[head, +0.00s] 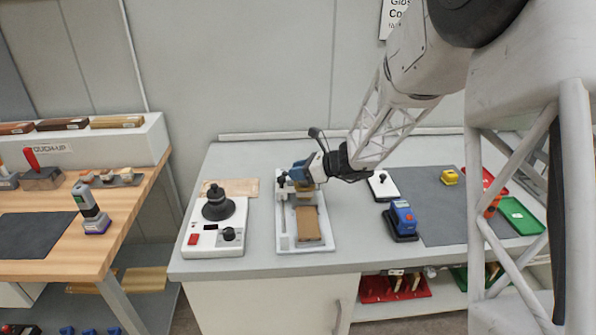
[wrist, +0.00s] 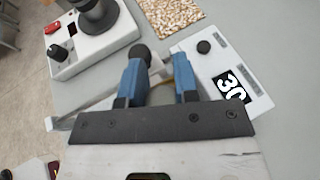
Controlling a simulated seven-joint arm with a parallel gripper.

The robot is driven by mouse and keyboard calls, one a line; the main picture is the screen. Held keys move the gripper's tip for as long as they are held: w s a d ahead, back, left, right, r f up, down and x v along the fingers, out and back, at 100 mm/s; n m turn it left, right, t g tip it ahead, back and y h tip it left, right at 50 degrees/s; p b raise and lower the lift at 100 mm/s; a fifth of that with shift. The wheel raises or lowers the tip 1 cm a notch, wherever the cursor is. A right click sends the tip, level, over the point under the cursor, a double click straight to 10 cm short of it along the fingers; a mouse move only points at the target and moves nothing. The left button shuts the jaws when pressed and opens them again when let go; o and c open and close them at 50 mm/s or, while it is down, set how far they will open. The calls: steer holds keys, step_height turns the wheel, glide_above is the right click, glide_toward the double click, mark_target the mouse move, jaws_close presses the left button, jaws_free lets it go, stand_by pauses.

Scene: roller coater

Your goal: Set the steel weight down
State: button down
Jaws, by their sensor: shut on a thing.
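My gripper (head: 302,175), with blue fingers, is above the far part of the white tray (head: 286,243) in the head view. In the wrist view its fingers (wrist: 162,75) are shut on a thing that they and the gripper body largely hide. I take it to be the steel weight, but its shape is unclear. A dark round knob (wrist: 140,52) shows beside the left finger; I cannot tell what it belongs to. A tan block (head: 308,224) lies in the near part of the tray. I cannot tell whether the held thing touches anything below.
A white device with a black cone (head: 217,205) and a red button stands left of the tray. A cork-like board (wrist: 170,12) lies behind it. A blue device (head: 403,217) stands right of the tray.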

steer(key=shift+f, duration=0.1)
steer(key=c, duration=0.9)
jaws_free()
steer(key=shift+o, duration=0.2)
steer(key=v, duration=1.2)
steer(key=shift+s, duration=0.1)
steer(key=s+a+r+n+g+h, duration=0.25)
steer(key=s+n, duration=0.35)
steer(key=s, duration=0.4)
steer(key=s+a+r+n+g+h, duration=0.1)
steer(key=s+r+n+h, duration=0.3)
steer(key=s, duration=0.6)
steer(key=s+d+n+h, duration=0.2)
steer(key=s+n, duration=0.4)
steer(key=s, duration=0.3)
steer(key=s+d+n+t+h, duration=0.1)
steer(key=s+d+n+h, duration=0.2)
steer(key=s+n, duration=0.3)
steer(key=shift+s+d+h, duration=0.2)
steer(key=shift+s+h, duration=0.45)
steer(key=shift+s, duration=1.2)
